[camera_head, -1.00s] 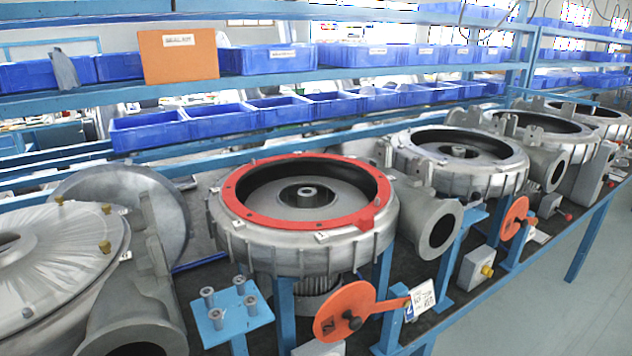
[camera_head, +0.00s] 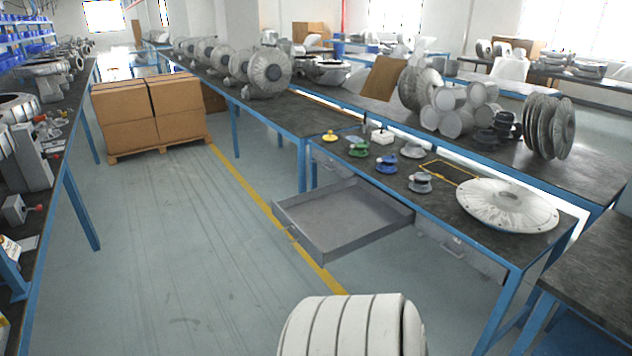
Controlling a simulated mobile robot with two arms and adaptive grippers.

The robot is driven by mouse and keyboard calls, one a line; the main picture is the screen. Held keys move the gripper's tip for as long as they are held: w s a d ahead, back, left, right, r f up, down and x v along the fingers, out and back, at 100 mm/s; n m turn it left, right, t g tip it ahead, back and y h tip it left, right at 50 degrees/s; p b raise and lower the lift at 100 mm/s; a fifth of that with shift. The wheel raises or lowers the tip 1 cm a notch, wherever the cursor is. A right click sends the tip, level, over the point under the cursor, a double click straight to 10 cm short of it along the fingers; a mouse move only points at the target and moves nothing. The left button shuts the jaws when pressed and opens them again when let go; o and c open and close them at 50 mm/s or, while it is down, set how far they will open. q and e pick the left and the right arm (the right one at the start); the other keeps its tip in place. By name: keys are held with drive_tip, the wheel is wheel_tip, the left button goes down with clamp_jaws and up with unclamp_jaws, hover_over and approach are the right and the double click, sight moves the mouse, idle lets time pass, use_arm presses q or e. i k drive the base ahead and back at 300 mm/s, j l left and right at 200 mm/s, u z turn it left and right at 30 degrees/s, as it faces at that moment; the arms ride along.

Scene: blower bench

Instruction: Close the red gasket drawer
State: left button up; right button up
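A grey metal drawer (camera_head: 340,216) stands pulled out from under the dark-topped bench with blue legs, right of centre in the head view. It juts out to the left into the aisle, and its inside looks empty. It looks grey; I see no red on it and no red gasket in it. A second grey drawer front (camera_head: 460,248) sits under the same bench to the right and looks shut. Neither of my grippers is in view.
The bench top holds yellow, green and blue knob-like parts (camera_head: 387,164) and a large pale disc (camera_head: 507,205). Cardboard boxes (camera_head: 150,110) stand on a pallet at the back left. Another bench (camera_head: 62,150) runs along the left. The aisle floor between is clear.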

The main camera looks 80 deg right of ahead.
sight(333, 220)
drive_tip(key=z, duration=2.3)
